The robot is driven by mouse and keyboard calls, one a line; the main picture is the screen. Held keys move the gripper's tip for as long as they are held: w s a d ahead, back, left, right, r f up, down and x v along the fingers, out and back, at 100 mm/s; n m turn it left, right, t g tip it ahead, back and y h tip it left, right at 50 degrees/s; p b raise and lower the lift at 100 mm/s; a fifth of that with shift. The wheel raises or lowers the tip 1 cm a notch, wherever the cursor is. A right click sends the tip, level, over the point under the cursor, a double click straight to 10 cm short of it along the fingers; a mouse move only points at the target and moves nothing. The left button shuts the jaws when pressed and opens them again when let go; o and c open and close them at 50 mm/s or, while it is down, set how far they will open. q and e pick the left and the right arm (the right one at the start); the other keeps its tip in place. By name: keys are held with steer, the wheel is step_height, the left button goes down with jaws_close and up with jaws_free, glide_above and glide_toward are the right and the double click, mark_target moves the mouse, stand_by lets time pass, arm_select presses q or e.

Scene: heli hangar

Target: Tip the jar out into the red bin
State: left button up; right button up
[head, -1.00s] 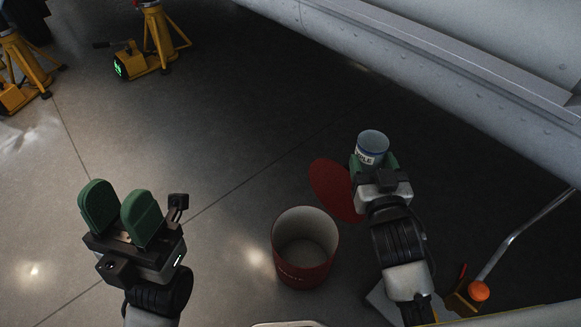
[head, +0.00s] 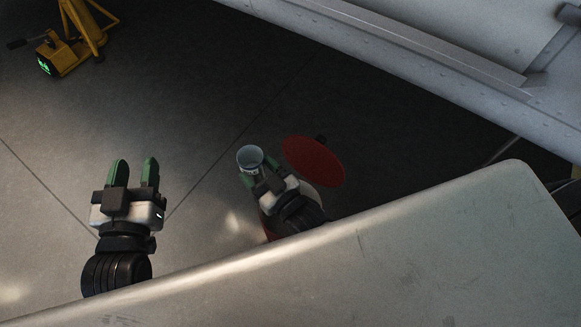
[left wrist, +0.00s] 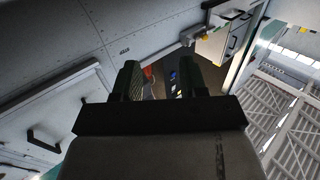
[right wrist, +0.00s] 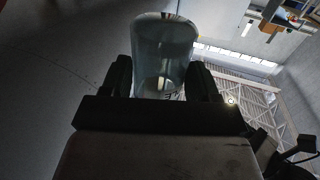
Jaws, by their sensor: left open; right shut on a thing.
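The jar (head: 250,158) is a clear, open-topped cup shape with its mouth toward the head camera. My right gripper (head: 262,178) is shut on it, and the jar also shows between the fingers in the right wrist view (right wrist: 165,55). Its contents cannot be made out. The red bin (head: 268,236) stands on the floor, mostly hidden behind my right gripper and a pale panel. A round red lid-like disc (head: 313,161) shows just above it. My left gripper (head: 133,172) is open and empty, to the left over the floor.
A large pale panel (head: 400,255) fills the lower right foreground and covers part of the bin. A yellow stand (head: 75,40) is at top left. A grey aircraft-like body (head: 400,50) runs across the top right. The floor between is clear.

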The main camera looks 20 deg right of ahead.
arm_select(q)
steer(key=s+a+f+g+y+p, duration=0.2)
steer(key=s+a+f+g+p, duration=0.2)
steer(key=s+f+g, duration=0.3)
steer(key=f+g, duration=0.1)
steer(key=g, duration=0.2)
steer(key=shift+s+f+n+y, duration=0.2)
steer(key=shift+s+n+y, duration=0.1)
steer(key=shift+s+y, duration=0.1)
arm_select(e)
steer(key=s+a+f, duration=0.4)
steer(key=s+f, duration=0.1)
steer(key=s, duration=0.3)
steer(key=shift+s, duration=0.15)
arm_select(q)
steer(key=shift+w+d+r, duration=0.1)
steer(key=shift+w, duration=0.05)
